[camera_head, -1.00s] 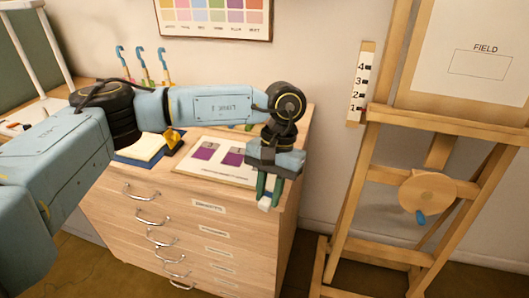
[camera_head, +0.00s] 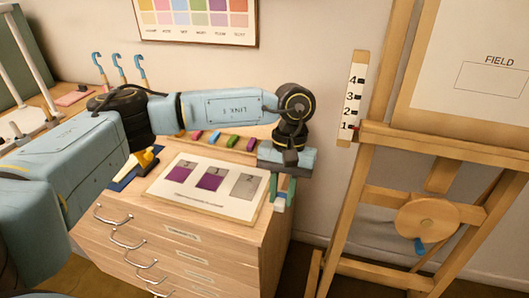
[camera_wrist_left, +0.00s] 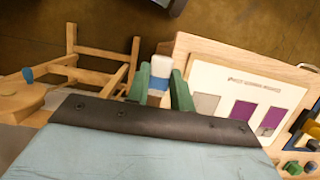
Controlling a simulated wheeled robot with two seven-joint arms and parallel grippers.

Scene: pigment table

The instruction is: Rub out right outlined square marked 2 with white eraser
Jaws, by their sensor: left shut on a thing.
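A white card (camera_head: 215,203) on a board lies on the cabinet top with three squares in a row. The left square (camera_head: 180,172) and middle square (camera_head: 209,181) are purple; the right square (camera_head: 245,186) is plain grey. Their small marks are too blurred to read surely. In the left wrist view the grey square (camera_wrist_left: 205,106) is nearest my gripper. My left gripper (camera_head: 284,188) is shut on the white eraser (camera_head: 280,204) with a blue band, which also shows in the wrist view (camera_wrist_left: 160,76). They are just right of the board, apart from the squares. My right gripper is not in view.
Several coloured blocks (camera_head: 232,141) stand in a row behind the board. A yellow tool (camera_head: 146,159) lies on a blue pad at left. A wooden easel (camera_head: 362,190) stands to the right, with a gap between it and the cabinet (camera_head: 190,257).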

